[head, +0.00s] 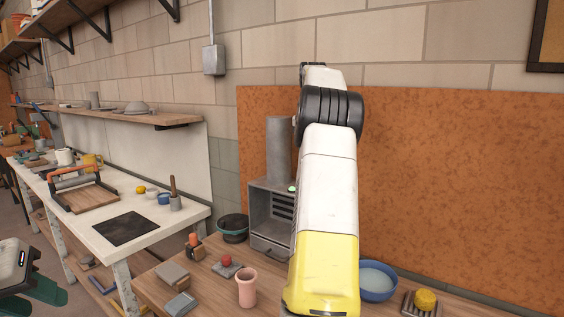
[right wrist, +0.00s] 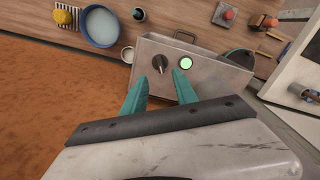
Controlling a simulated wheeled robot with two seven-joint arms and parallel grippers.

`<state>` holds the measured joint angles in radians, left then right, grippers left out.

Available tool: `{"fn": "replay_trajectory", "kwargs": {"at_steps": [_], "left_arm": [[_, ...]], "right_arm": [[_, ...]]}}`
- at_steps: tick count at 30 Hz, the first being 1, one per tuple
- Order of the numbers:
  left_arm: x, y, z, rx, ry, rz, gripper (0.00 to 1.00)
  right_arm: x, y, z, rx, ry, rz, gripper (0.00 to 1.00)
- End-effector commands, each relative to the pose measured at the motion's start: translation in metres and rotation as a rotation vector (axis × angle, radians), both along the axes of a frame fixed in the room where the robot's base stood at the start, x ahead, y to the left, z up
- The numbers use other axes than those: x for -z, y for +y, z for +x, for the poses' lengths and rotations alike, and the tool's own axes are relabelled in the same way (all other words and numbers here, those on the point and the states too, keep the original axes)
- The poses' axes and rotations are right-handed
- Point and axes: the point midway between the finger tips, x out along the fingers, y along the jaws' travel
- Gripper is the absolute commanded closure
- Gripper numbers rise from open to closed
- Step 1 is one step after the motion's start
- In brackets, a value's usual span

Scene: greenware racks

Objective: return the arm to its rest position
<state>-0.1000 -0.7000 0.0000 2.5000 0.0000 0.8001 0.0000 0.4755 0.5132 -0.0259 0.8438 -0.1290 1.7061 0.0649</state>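My right arm (head: 328,180), white and yellow with a black ribbed joint, rises through the middle of the head view. It hides its own gripper there. In the right wrist view my right gripper (right wrist: 169,72) has two teal fingers with a gap between their tips and nothing in it. The tips are close to the kiln's panel, with a dark knob (right wrist: 159,62) and a lit green button (right wrist: 186,62); I cannot tell whether they touch it. My left gripper (head: 32,296) is at the lower left, its teal fingers apart and empty.
The grey kiln (head: 258,220) stands on the wooden bench against an orange-brown board. Around it are a pink cup (head: 246,288), a blue-rimmed bowl (head: 377,284), a dark bowl (head: 233,226) and a yellow sponge (head: 426,299). A white table (head: 165,228) is at left.

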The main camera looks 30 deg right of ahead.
Motion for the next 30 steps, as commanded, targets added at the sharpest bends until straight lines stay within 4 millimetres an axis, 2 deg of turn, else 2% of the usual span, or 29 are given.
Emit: {"fn": "replay_trajectory", "kwargs": {"at_steps": [10,14,17,22,26,30], "left_arm": [[0.0,0.0,0.0,0.0,0.0,0.0,0.64],[0.0,0.0,0.0,0.0,0.0,0.0,0.64],[0.0,0.0,0.0,0.0,0.0,0.0,0.64],[0.0,0.0,0.0,0.0,0.0,0.0,0.64],[0.0,0.0,0.0,0.0,0.0,0.0,0.64],[0.0,0.0,0.0,0.0,0.0,0.0,0.64]], "right_arm": [[-0.002,0.003,0.0,-0.006,-0.005,-0.001,0.65],[-0.015,0.029,-0.003,-0.05,-0.042,-0.006,0.65],[-0.029,0.068,-0.013,-0.118,-0.096,-0.011,0.65],[-0.043,0.147,-0.047,-0.249,-0.214,-0.018,0.65],[-0.039,0.203,-0.086,-0.346,-0.302,-0.017,0.65],[-0.02,0.258,-0.135,-0.445,-0.398,-0.009,0.65]]}}
